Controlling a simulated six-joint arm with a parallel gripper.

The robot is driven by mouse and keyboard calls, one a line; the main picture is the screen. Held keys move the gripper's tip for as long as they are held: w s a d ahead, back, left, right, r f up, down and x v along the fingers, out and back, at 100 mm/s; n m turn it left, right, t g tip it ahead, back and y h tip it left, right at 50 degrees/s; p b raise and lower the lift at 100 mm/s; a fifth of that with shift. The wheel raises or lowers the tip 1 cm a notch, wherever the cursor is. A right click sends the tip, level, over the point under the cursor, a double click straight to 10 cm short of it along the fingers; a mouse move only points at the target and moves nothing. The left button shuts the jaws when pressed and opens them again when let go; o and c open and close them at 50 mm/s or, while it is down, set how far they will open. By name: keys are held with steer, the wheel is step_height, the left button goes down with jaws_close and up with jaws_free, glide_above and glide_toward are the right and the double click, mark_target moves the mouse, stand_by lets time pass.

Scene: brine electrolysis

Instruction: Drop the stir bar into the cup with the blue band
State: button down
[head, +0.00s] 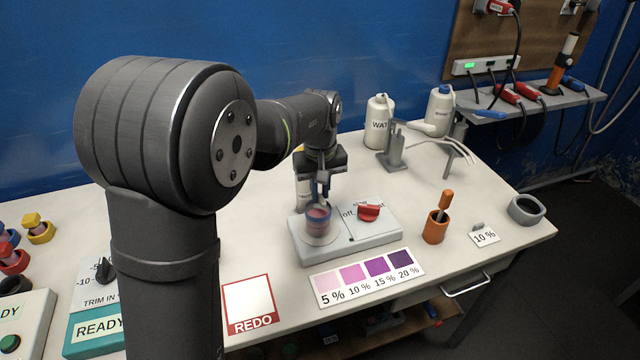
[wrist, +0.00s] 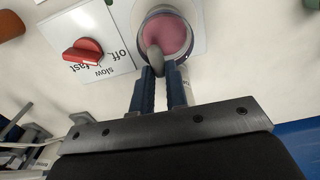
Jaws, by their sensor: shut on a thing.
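The cup (head: 319,226) with a blue band round its top and pink liquid inside stands on the white stirrer unit (head: 375,238). The cup also shows in the wrist view (wrist: 180,37), seen from above. My gripper (head: 320,190) is over the cup, pointing down. In the wrist view, my gripper (wrist: 158,82) is shut on the stir bar (wrist: 155,60), a small grey-green rounded piece between the fingertips. The stir bar overlaps the cup's opening near its rim. How high it is above the liquid I cannot tell. In the head view I cannot make out the bar.
A red knob (head: 369,213) sits right of the cup on the stirrer. A colour card (head: 367,277) lies in front. White bottles (head: 379,122) are behind.

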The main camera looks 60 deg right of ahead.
mark_target(320, 194)
steer(key=c, duration=1.3)
jaws_free()
steer(key=shift+c, duration=0.2)
step_height(320, 194, up, 17)
steer(key=shift+r, duration=0.2)
steer(key=shift+f, duration=0.15)
step_height(320, 194, down, 15)
steer(key=shift+r, duration=0.1)
